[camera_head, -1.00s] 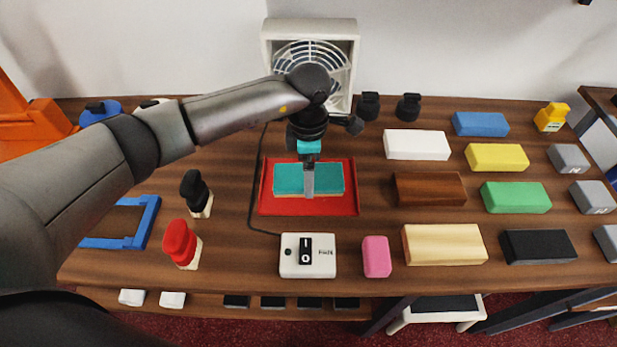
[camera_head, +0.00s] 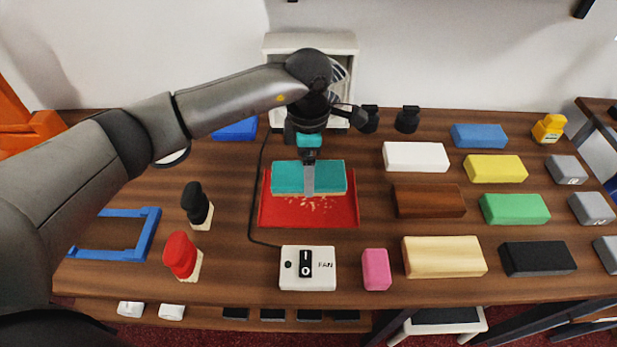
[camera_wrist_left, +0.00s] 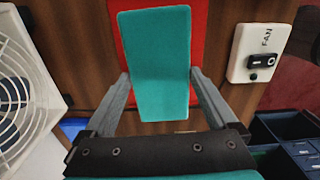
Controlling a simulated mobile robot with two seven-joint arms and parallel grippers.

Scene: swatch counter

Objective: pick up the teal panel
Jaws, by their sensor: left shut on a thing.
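The teal panel (camera_head: 283,178) is a flat block with a teal top and a pale lower edge. My left gripper (camera_head: 309,180) is shut on it across its middle and holds it above the red tray (camera_head: 308,217). Pale crumbs or flakes show on the tray floor below the panel. In the left wrist view the teal panel (camera_wrist_left: 157,60) lies between the two grey fingers (camera_wrist_left: 157,100), with the red tray (camera_wrist_left: 198,40) behind it. The right gripper is in neither view.
A white fan (camera_head: 357,44) stands behind the arm, and its switch box (camera_head: 307,280) is in front of the tray. Coloured blocks, such as the brown one (camera_head: 430,201), fill the right side. Black (camera_head: 195,204) and red (camera_head: 180,250) stamp-like pieces and a blue frame (camera_head: 149,232) are at left.

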